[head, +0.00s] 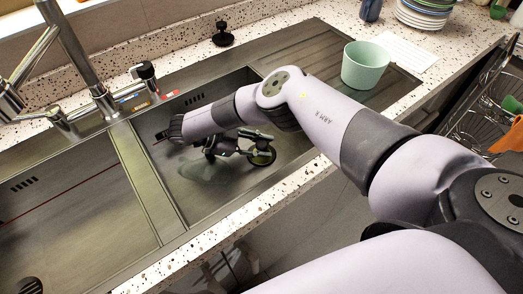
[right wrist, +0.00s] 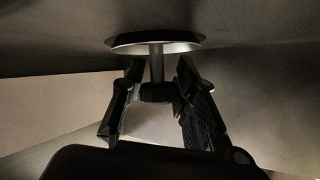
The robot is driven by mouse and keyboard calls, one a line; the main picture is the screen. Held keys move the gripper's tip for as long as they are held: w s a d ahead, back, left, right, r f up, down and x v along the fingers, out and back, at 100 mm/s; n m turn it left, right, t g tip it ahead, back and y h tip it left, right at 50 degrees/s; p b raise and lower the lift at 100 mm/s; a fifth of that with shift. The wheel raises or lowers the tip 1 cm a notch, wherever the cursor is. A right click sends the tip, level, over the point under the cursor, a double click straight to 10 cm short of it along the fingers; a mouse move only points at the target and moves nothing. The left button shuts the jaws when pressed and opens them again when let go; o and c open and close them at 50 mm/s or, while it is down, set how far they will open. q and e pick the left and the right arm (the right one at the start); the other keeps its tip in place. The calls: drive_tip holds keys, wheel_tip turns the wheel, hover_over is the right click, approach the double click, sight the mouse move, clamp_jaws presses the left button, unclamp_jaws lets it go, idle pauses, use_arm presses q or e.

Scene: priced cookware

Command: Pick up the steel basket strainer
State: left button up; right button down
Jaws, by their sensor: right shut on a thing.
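The steel basket strainer (right wrist: 155,42) shows in the right wrist view as a shiny round disc with a thin stem and a dark knob. My right gripper (right wrist: 158,85) is shut on its stem and knob, one finger on each side. In the head view my right gripper (head: 230,146) is inside the right sink basin, below my wrist. A small round rimmed part at its end (head: 262,156) looks like the strainer. I cannot tell whether the disc touches the basin. My left gripper is not in view.
The right basin's walls and the divider (head: 150,180) stand close around my right gripper. The faucet (head: 75,50) rises behind at left. A dish rack (head: 485,100) is at right.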

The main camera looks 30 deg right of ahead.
sight(261, 142)
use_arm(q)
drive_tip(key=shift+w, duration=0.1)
use_arm(e)
drive_tip(key=shift+r, duration=0.15)
drive_tip(key=shift+r+p, duration=0.45)
drive_tip(key=shift+r, duration=0.55)
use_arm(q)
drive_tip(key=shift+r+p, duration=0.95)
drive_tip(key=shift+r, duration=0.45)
use_arm(e)
wheel_tip(261, 142, up, 18)
drive_tip(key=shift+f, duration=0.2)
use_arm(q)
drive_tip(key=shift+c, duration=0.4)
use_arm(e)
drive_tip(key=s+a+n+t+y, duration=0.1)
drive_tip(key=s+a+n+t, duration=0.4)
drive_tip(key=n+t, duration=0.6)
drive_tip(key=shift+s+f+n+t+y, duration=0.4)
drive_tip(key=shift+s+t, duration=0.4)
drive_tip(key=shift+s, duration=0.45)
